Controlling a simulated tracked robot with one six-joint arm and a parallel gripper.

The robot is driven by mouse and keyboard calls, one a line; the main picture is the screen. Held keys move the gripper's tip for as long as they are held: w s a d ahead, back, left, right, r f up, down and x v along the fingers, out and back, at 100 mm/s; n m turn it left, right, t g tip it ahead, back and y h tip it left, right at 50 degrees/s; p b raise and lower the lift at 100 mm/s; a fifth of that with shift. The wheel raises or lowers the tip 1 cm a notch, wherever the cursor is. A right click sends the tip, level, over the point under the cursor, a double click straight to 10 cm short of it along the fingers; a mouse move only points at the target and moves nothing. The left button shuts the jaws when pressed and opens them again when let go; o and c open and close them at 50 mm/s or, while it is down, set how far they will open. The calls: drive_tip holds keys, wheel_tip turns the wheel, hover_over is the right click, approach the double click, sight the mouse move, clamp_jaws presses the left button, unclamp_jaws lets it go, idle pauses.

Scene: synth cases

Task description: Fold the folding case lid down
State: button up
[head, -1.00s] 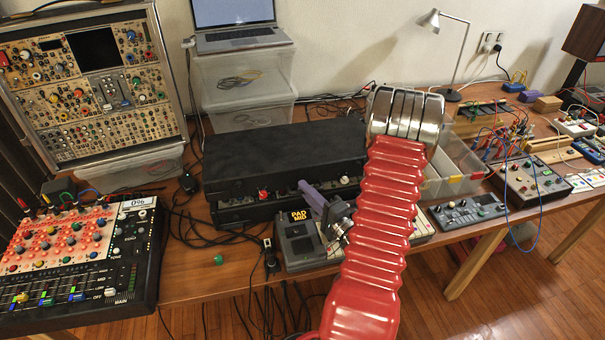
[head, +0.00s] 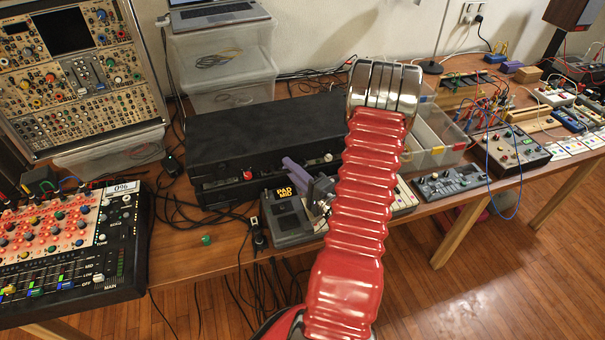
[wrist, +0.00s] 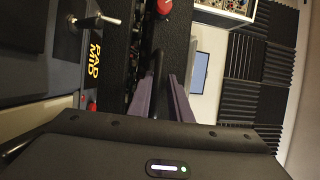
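The black folding case (head: 270,135) lies on the table, its lid low and near level over the base. A gap along the front shows knobs and a red button between lid and base. In the wrist view the black lid (wrist: 177,35) stands right of the knob panel (wrist: 143,35). My gripper (head: 290,164) has purple fingers at the front of the case, pointing toward the gap. In the wrist view the two fingers stand slightly apart with a dark strip between them; I cannot tell whether they touch the lid. My red arm hides the case's right end.
A grey pad unit (head: 289,222) sits just in front of the case, under my gripper. A mixer (head: 75,245) and a synth rack (head: 75,75) stand left. Clear bins (head: 225,65) holding up a laptop are behind. Wired modules (head: 510,148) fill the right side.

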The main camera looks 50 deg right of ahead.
drive_tip(key=shift+s+d+r, duration=0.1)
drive_tip(key=shift+s+d, duration=0.05)
drive_tip(key=shift+d, duration=0.15)
drive_tip(key=shift+s+a+f, duration=0.25)
drive_tip(key=shift+s+a, duration=0.25)
drive_tip(key=shift+s, duration=1.7)
drive_tip(key=shift+s+a+f, duration=0.2)
drive_tip(key=shift+s+a, duration=0.35)
drive_tip(key=shift+s, duration=1.7)
drive_tip(key=shift+s+a+f, duration=0.25)
drive_tip(key=shift+s+a, duration=0.25)
drive_tip(key=shift+s, duration=1.7)
